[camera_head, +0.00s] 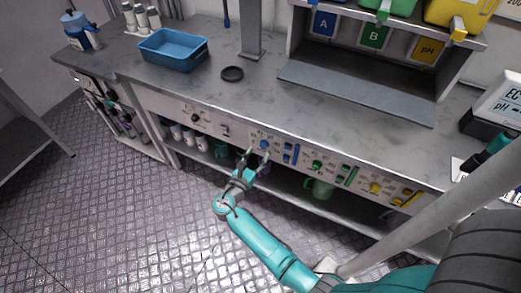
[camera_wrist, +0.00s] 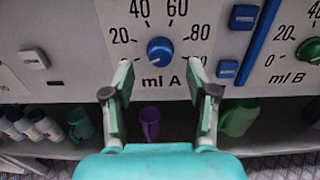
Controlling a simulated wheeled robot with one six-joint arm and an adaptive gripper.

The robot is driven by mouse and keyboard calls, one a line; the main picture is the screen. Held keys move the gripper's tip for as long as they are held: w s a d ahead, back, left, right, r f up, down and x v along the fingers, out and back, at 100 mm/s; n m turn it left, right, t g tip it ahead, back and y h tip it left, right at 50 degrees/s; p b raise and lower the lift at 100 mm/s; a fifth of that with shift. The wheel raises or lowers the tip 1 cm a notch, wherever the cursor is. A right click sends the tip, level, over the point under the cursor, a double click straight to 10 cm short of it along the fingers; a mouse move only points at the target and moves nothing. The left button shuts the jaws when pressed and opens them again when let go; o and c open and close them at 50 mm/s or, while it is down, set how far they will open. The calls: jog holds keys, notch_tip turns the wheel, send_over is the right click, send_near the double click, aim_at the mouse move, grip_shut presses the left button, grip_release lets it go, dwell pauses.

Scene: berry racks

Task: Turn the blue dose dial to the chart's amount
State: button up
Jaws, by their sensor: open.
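The blue dose dial (camera_wrist: 159,50) sits on the white front panel, above the label "ml A", ringed by a scale with 20, 40, 60 and 80 readable. Its pointer setting is too small to read surely. The dial also shows in the head view (camera_head: 264,145). My gripper (camera_wrist: 162,78) is open and empty, its two fingers apart, one below left and one below right of the dial, with no contact visible. In the head view my gripper (camera_head: 256,157) is just in front of the panel. No readable amount chart shows; a white sheet edge (camera_head: 506,22) is cut off at upper right.
Blue buttons (camera_wrist: 243,17) and a blue slot lie right of the dial, then the green dial (camera_wrist: 309,50) and yellow dial (camera_head: 375,188). A shelf with cups runs below the panel. A blue tray (camera_head: 173,50) stands on the counter. The floor in front is clear.

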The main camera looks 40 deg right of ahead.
aim_at(262, 147)
jog(key=shift+x, duration=1.6)
grip_shut()
